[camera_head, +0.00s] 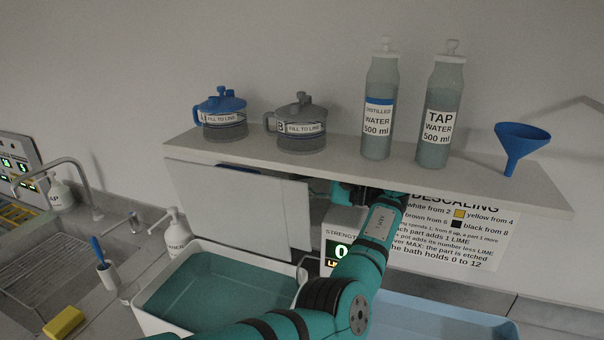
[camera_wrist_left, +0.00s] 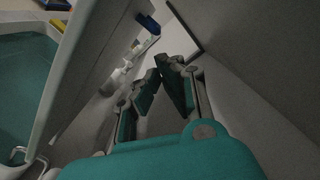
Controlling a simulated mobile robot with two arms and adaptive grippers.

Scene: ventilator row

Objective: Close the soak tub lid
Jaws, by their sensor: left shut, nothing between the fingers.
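The soak tub (camera_head: 160,318) is a white-rimmed tub with a teal inside at lower left of the head view; its rim also shows at left in the wrist view (camera_wrist_left: 42,30). Its lid (camera_head: 237,205) is a pale panel standing up at the tub's back, open. In the wrist view the lid (camera_wrist_left: 95,75) slants along the left. My left gripper (camera_head: 340,193) is under the shelf by the lid's upper right edge, its fingertips hidden in the head view. In the wrist view the gripper (camera_wrist_left: 163,68) is shut and empty, in the gap behind the lid. Contact cannot be told.
A shelf (camera_head: 450,185) overhead carries two lidded pots, two water bottles and a blue funnel (camera_head: 520,142). A strength display (camera_head: 338,250) stands right of the tub. A blue tub (camera_head: 450,318) is at lower right. A sink and soap bottles are at left.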

